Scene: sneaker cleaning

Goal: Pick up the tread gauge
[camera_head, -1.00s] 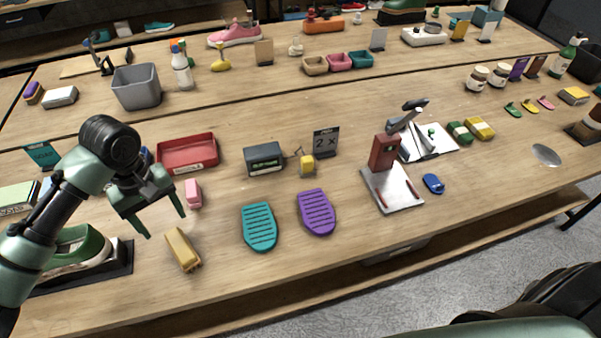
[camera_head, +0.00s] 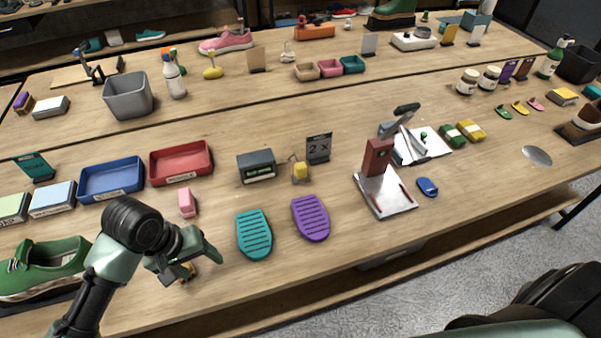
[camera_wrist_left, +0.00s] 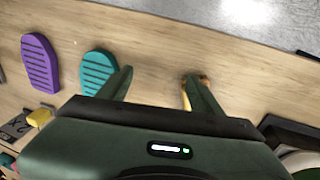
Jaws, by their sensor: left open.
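A small yellow device with a thin dark part (camera_head: 300,171) stands beside the grey box with a green display (camera_head: 257,166); it looks like the tread gauge, but I cannot be sure. In the left wrist view its yellow part (camera_wrist_left: 40,117) shows at the lower left. My left gripper (camera_head: 203,270) is open, pointing down near the front of the table, well left of and nearer than the device. A tan-yellow block (camera_head: 191,270) is mostly hidden by the gripper; in the left wrist view one finger covers most of it. My right gripper is not in view.
A teal ridged sole (camera_head: 254,234) and a purple one (camera_head: 311,218) lie right of the gripper. A "2 x" sign (camera_head: 318,148) stands behind the device. A pink block (camera_head: 187,203), red tray (camera_head: 181,163) and blue tray (camera_head: 111,180) are behind; a green shoe (camera_head: 45,268) is left.

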